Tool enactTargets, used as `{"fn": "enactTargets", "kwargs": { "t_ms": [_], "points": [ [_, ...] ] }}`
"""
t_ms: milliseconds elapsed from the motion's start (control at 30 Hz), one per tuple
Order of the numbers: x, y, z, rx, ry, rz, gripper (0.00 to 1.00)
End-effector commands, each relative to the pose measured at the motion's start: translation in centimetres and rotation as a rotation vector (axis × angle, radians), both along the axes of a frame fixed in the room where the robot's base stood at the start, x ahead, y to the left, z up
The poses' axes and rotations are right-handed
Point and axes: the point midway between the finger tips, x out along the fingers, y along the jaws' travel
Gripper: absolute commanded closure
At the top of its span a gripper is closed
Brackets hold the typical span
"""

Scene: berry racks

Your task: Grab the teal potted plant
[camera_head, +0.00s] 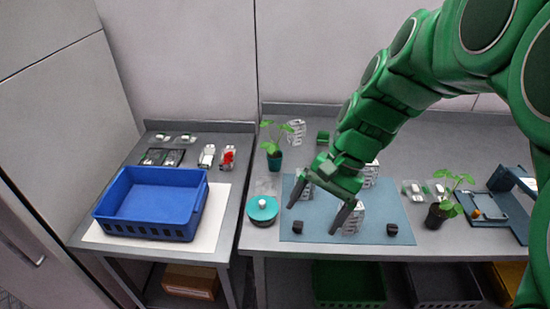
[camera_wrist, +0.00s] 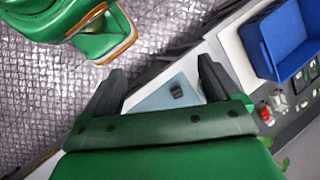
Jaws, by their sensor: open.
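The teal potted plant (camera_head: 274,161) stands upright near the left end of the grey bench, with green leaves above its pot. My gripper (camera_head: 312,219) is open and empty above the blue-grey mat, to the right of the plant and nearer the front edge. Its fingers point down and do not touch the plant. In the wrist view, the open fingers of my gripper (camera_wrist: 161,66) show with nothing between them. Green leaves (camera_wrist: 281,164) show at the lower right there; their pot is hidden or out of view.
A second plant in a dark pot (camera_head: 436,216) stands right of the mat (camera_head: 290,228). A teal-lidded round container (camera_head: 262,210) sits in front of the teal plant. Small dark blocks (camera_head: 392,229) and white cartons (camera_head: 354,220) are on the mat. A blue crate (camera_head: 150,222) stands on the left table.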

Motion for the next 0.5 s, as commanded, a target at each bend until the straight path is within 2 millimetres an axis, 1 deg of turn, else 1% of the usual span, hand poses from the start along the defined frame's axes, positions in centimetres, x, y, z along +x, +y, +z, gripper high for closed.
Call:
{"fn": "enactTargets", "kwargs": {
  "t_ms": [33,100,167,500],
  "points": [
    [1.2,0.4,-0.2,0.017,0.016,-0.024,0.1],
    [2.6,1.0,-0.2,0.042,0.034,-0.059,0.1],
    [3.8,1.5,-0.3,0.062,0.054,-0.09,0.1],
    [11.0,3.9,-1.4,0.172,0.168,-0.264,0.1]
  ]
}}
